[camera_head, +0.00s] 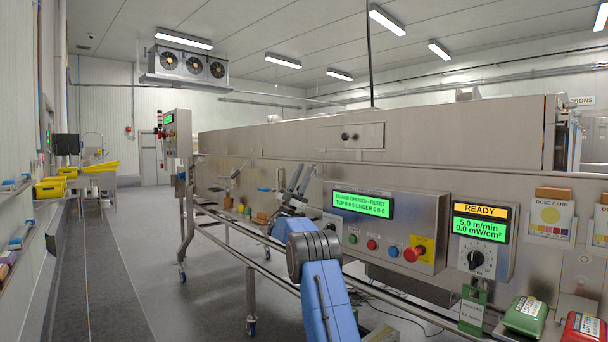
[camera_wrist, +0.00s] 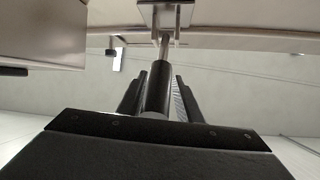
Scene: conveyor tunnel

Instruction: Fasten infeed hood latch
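In the wrist view, a latch with a dark cylindrical handle (camera_wrist: 158,88) on a thin metal rod hangs from a metal bracket (camera_wrist: 165,14) at the top middle. My gripper (camera_wrist: 160,92) has one dark finger on each side of the handle. Whether the fingers press on it is not clear, as the handle hides part of them. In the head view, my gripper (camera_head: 296,187) is small, at the end of my blue arm, close against the steel tunnel's side. The latch cannot be made out clearly there. The long steel hood (camera_head: 270,141) runs above.
A control panel (camera_head: 386,224) with a green display reading guard opened, reset, and a red stop button (camera_head: 414,254) stand close right of my arm. A READY panel (camera_head: 481,240) is beyond. Rails and legs run below the tunnel. The floor aisle (camera_head: 130,270) at left is clear.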

